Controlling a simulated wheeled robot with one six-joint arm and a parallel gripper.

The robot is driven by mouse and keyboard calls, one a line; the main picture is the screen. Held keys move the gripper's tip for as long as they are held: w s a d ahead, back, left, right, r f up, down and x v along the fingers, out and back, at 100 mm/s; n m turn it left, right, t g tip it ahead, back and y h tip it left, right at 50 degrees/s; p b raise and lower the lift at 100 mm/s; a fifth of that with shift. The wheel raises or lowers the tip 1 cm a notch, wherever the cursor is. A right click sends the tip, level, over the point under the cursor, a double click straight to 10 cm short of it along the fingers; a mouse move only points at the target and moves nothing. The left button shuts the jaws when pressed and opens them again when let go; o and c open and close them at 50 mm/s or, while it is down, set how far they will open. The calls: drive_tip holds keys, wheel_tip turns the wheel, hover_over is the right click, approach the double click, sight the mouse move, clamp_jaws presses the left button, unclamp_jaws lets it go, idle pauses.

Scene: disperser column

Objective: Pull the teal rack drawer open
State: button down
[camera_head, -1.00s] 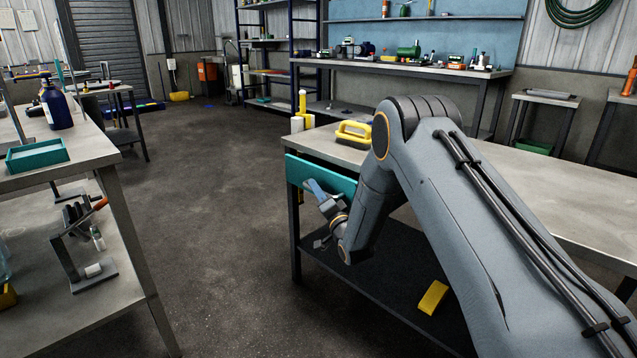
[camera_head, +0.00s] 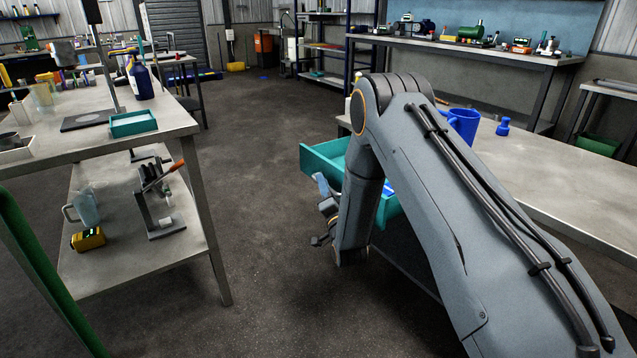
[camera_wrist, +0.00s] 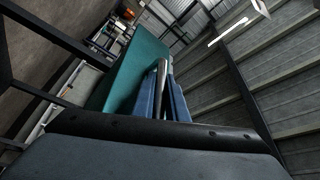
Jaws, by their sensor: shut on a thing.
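The teal rack drawer (camera_head: 318,158) stands pulled out from under the right-hand bench, with its open top showing. Something blue and white (camera_head: 388,188) lies inside it, partly hidden by my arm. My gripper (camera_head: 321,184) is at the drawer's outer face, low on its left side in the head view. In the wrist view, the teal drawer front (camera_wrist: 138,72) fills the upper middle. The blue fingers of my gripper (camera_wrist: 163,88) are shut on the drawer's metal handle (camera_wrist: 162,70). My arm hides much of the drawer in the head view.
The right-hand bench (camera_head: 560,175) holds a blue mug (camera_head: 463,125) and a small blue item (camera_head: 503,127). A left bench (camera_head: 185,124) carries a teal tray (camera_head: 133,123) and a blue bottle (camera_head: 140,80). Bare floor (camera_head: 255,160) lies between the benches.

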drive_tip(key=shift+a, duration=0.1)
drive_tip(key=c, duration=2)
unclamp_jaws()
drive_tip(key=shift+c, duration=0.2)
drive_tip(key=v, duration=0.7)
drive_tip(key=shift+s+p, duration=0.3)
drive_tip(key=shift+s, duration=0.1)
drive_tip(key=shift+d+f, duration=0.1)
drive_tip(key=shift+d, duration=0.1)
